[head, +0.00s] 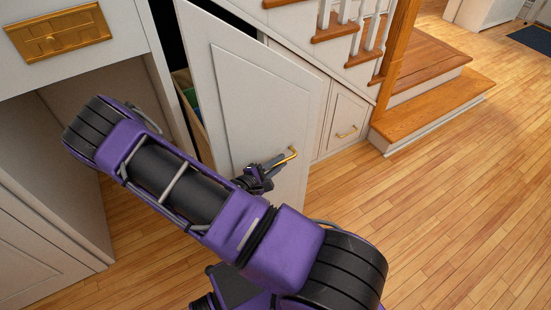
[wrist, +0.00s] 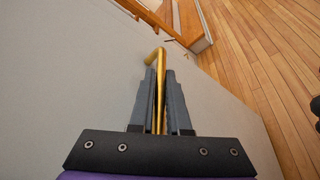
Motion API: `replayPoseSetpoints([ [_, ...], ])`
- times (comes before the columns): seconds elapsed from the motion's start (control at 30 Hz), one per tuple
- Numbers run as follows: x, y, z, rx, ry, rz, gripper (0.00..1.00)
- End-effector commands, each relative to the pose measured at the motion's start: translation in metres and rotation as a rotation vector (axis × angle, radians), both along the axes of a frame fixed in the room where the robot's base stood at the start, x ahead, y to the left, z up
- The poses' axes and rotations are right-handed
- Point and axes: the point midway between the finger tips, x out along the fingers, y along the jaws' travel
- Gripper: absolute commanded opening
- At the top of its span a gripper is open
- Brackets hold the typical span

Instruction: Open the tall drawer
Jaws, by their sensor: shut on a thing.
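The tall drawer (head: 245,100) is a white panel with a slanted top, set under the stairs. It stands out from the cabinet face, with a dark gap behind its front at the left. Part of its wooden side and something green inside (head: 191,97) show through this gap. Its brass bar handle (head: 293,153) is on the front. My gripper (head: 276,163) is shut on this handle. In the wrist view the handle (wrist: 161,58) runs between the two grey fingers (wrist: 160,82). My arm hides the drawer's lower left part.
A small closed door with a brass handle (head: 346,132) is to the right, beside wooden steps (head: 430,100). The wooden floor (head: 440,200) on the right is clear.

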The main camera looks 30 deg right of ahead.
Motion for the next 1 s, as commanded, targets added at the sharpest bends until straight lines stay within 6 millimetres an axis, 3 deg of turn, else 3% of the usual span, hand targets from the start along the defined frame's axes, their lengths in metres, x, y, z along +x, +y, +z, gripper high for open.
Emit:
replayPoseSetpoints([
  [0.67, -0.0082, 0.0003, -0.0001, 0.001, 0.0, 0.001, 0.0],
  [0.7, -0.0082, 0.0003, -0.0001, 0.001, 0.0, 0.001, 0.18],
  [0.83, -0.0081, 0.0002, -0.0001, 0.001, 0.0, 0.001, 0.42],
  [1.0, -0.0079, 0.0, 0.0, -0.001, 0.0, 0.001, 0.45],
])
